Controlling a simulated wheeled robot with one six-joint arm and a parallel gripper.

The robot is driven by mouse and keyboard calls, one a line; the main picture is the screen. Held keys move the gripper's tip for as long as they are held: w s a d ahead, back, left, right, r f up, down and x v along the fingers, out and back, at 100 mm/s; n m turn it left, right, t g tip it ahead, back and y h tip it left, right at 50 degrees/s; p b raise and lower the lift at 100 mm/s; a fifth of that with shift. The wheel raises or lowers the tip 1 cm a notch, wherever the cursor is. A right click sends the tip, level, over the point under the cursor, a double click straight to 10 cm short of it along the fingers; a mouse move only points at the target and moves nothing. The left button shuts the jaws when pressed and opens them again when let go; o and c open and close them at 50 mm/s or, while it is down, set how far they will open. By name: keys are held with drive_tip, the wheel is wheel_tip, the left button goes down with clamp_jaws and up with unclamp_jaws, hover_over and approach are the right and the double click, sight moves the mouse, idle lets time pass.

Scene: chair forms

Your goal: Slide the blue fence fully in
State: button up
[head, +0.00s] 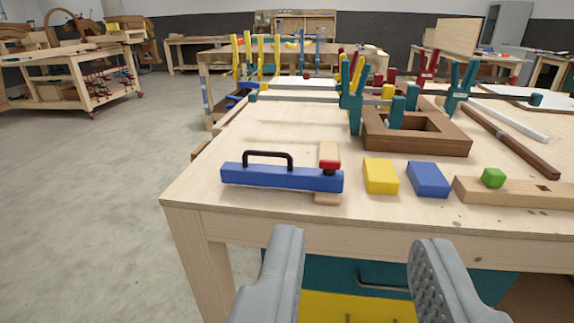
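The blue fence (283,179) is a long blue bar with a black arched handle (268,156), lying near the left front corner of the workbench. The strip shows both behind and in front of the bar. My gripper (355,265) is in the lower part of the view, in front of the bench edge and below the fence. Its two grey fingers are wide apart with nothing between them.
On the workbench (270,219), a yellow block (381,176) and a blue block (428,179) lie right of the fence. Further right is a wooden bar (510,191) with a green knob (493,178). A clamped brown frame (417,134) stands behind. Floor is free at left.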

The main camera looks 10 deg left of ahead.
drive_tip(key=shift+c, duration=0.2)
drive_tip(key=c, duration=0.4)
drive_tip(key=shift+w, duration=0.35)
clamp_jaws()
drive_tip(key=n+g+y, duration=0.4)
drive_tip(key=n+g, duration=0.8)
drive_tip(key=n, duration=0.5)
hover_over(281, 168)
drive_tip(key=s+a, duration=0.2)
drive_tip(key=s, duration=0.1)
wheel_tip(281, 168, down, 13)
drive_tip(key=shift+s+d+f, duration=0.15)
drive_tip(key=shift+f, duration=0.05)
